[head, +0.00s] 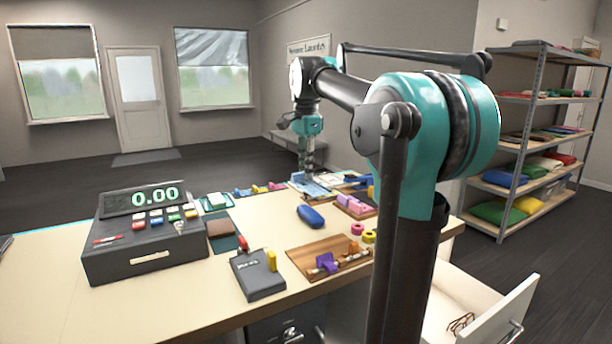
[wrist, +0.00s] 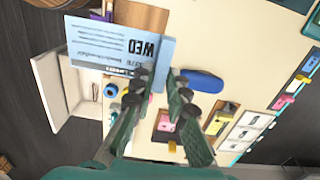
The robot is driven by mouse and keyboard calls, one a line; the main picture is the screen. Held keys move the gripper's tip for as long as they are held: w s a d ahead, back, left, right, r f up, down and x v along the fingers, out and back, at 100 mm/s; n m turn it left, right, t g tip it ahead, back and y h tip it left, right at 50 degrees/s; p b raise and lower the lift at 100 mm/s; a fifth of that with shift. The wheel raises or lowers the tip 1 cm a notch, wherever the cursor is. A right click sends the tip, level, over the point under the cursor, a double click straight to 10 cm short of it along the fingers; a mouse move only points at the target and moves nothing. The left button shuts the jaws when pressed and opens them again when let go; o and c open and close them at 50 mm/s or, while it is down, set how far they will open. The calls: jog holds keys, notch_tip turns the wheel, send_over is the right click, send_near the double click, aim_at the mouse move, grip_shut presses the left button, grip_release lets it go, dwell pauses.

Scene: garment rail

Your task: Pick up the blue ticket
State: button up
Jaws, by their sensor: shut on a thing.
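The blue ticket (wrist: 105,50) is a light-blue card printed with "WED" and smaller lines. It fills the upper left of the wrist view, with its right end between the fingertips of my gripper (wrist: 162,80). The fingers are shut on that end, and the rest of the card sticks out to the left. In the head view my gripper (head: 308,165) points down over the far part of the counter. Light-blue card shows beneath it there, but I cannot tell how much of that is the ticket.
On the counter (head: 215,295) are a cash register (head: 150,240), a dark box (head: 258,275), a blue oval object (head: 310,216) and a wooden tray (head: 325,245). A drawer (head: 490,310) stands open at the right. Shelves (head: 540,100) stand behind. Bare counter shows around the blue object.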

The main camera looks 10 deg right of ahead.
jog(key=shift+r, duration=1.4)
